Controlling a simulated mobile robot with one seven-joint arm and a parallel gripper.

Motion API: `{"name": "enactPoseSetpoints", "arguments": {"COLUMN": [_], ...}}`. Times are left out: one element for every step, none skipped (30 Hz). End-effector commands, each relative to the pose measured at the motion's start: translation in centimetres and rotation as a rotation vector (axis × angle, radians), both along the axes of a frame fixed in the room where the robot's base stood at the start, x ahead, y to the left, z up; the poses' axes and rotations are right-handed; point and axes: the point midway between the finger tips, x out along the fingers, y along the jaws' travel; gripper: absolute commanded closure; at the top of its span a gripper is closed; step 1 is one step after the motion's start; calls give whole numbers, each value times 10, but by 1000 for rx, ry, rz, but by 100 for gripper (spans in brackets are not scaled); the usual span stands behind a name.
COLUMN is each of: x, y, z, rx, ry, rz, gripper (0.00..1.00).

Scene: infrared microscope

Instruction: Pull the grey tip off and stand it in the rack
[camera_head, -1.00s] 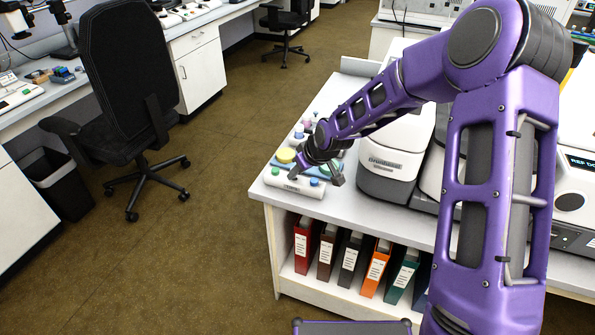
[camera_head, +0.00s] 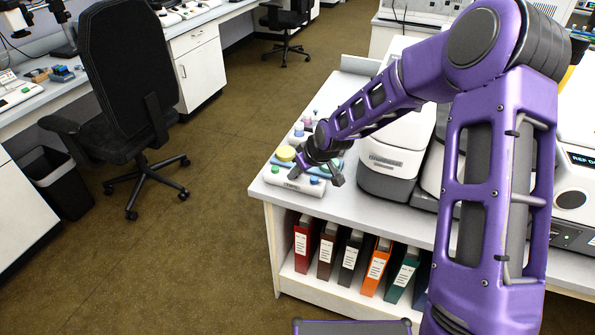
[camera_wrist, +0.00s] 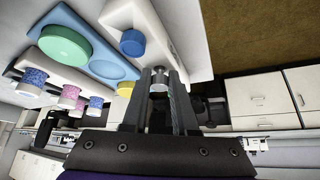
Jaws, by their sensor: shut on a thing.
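My gripper (camera_wrist: 159,74) is shut on a small grey cylindrical piece, the grey tip (camera_wrist: 158,86), which shows between the two fingers in the wrist view. In the head view my gripper (camera_head: 316,178) is over the front left corner of the bench, and the tip cannot be made out. A white rack-like block (camera_head: 292,184) lies there at the bench edge, with a green knob (camera_head: 275,171) and a blue knob (camera_head: 314,180) on top. The same block with its blue knob (camera_wrist: 132,42) is close to the fingers in the wrist view. Whether the tip touches it, I cannot tell.
Another white block carries speckled and pink pieces (camera_wrist: 70,97). A white instrument (camera_head: 390,160) stands right of my gripper. The bench edge drops to open floor at left.

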Motion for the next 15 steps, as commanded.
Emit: {"name": "enactPoseSetpoints", "arguments": {"x": [0, 0, 0, 0, 0, 0, 0, 0, 0, 0, 0, 0, 0, 0, 0], "y": [0, 0, 0, 0, 0, 0, 0, 0, 0, 0, 0, 0, 0, 0, 0], "z": [-1, -1, -1, -1, -1, -1, -2, -1, -1, -1, -1, -1, -1, -1, -2], "rx": [0, 0, 0, 0, 0, 0, 0, 0, 0, -1, -1, -1, 0, 0, 0], "ry": [0, 0, 0, 0, 0, 0, 0, 0, 0, 1, 1, 1, 1, 1, 1], "rz": [0, 0, 0, 0, 0, 0, 0, 0, 0, 0, 0, 0, 1, 1, 1], "gripper": [100, 100, 100, 100, 100, 100, 100, 100, 100, 68, 63, 55, 50, 45, 38]}}
